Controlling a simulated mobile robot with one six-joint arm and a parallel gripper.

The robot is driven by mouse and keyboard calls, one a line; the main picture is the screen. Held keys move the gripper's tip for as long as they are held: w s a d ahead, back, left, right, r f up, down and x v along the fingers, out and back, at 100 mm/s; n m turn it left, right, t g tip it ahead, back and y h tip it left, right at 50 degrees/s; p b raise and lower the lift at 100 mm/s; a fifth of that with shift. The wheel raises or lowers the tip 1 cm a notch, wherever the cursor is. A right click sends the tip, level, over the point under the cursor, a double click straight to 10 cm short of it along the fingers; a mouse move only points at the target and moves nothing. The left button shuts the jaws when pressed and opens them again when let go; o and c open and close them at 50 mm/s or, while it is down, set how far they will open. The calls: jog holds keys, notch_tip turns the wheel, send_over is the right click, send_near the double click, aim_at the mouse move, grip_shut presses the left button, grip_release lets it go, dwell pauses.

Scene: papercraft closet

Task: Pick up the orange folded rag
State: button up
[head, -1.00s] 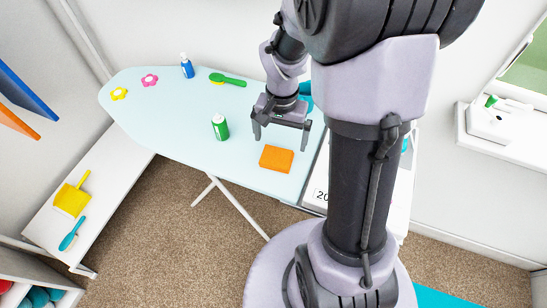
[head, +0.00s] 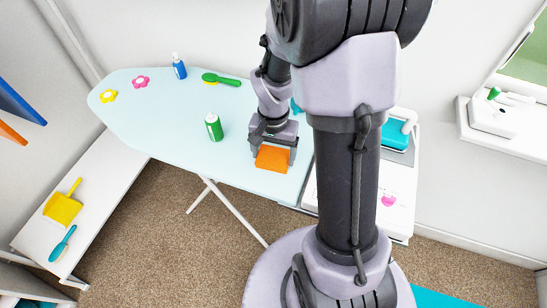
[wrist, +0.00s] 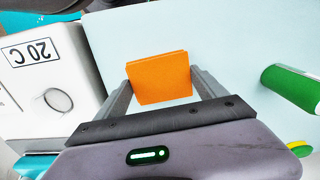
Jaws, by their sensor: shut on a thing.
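The orange folded rag (head: 272,158) is a flat orange square at the near right part of the pale blue ironing board (head: 165,130). My gripper (head: 272,160) is down at the board with one finger on each side of the rag. In the wrist view the rag (wrist: 159,77) sits between the two grey fingers of my gripper (wrist: 160,88), which are shut on its left and right edges. I cannot tell whether the rag is lifted off the board.
A green can (head: 214,127) stands left of my gripper on the board. A green brush (head: 221,79), a blue bottle (head: 179,66) and two flower shapes lie farther back. A white unit marked "20 C" (wrist: 42,70) stands beside the board's right end.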

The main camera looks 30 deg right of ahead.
aim_at(274, 156)
notch_tip(274, 156, up, 10)
jog(key=p, duration=0.4)
jog(key=shift+p, duration=0.3)
